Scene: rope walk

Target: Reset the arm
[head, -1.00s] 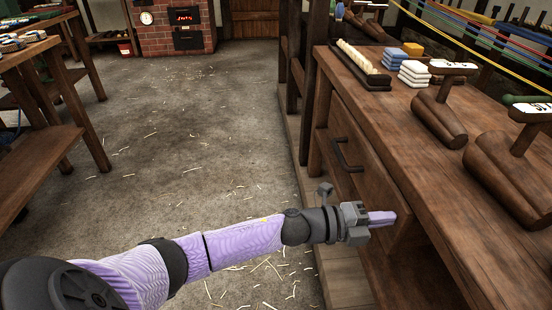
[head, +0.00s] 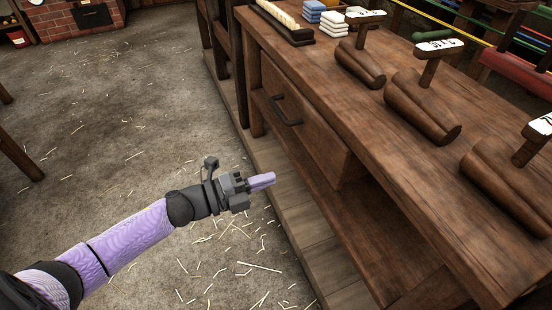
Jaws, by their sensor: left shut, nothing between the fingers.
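My left arm comes in from the lower left, with purple links and dark grey joints. My left gripper (head: 263,181) is shut and empty. It hangs in the air in front of the wooden workbench (head: 400,165), below the level of its top. In the picture the fingertips lie below the dark drawer handle (head: 287,112) and appear apart from it. My right gripper is not in view.
On the bench stand wooden tapered blocks (head: 423,108) with number tags, a dark tray (head: 281,24) of pale pieces, and white (head: 333,23) and blue stacks. The brick stove (head: 75,18) is at the far left. The straw-strewn floor (head: 110,125) left of the bench is open.

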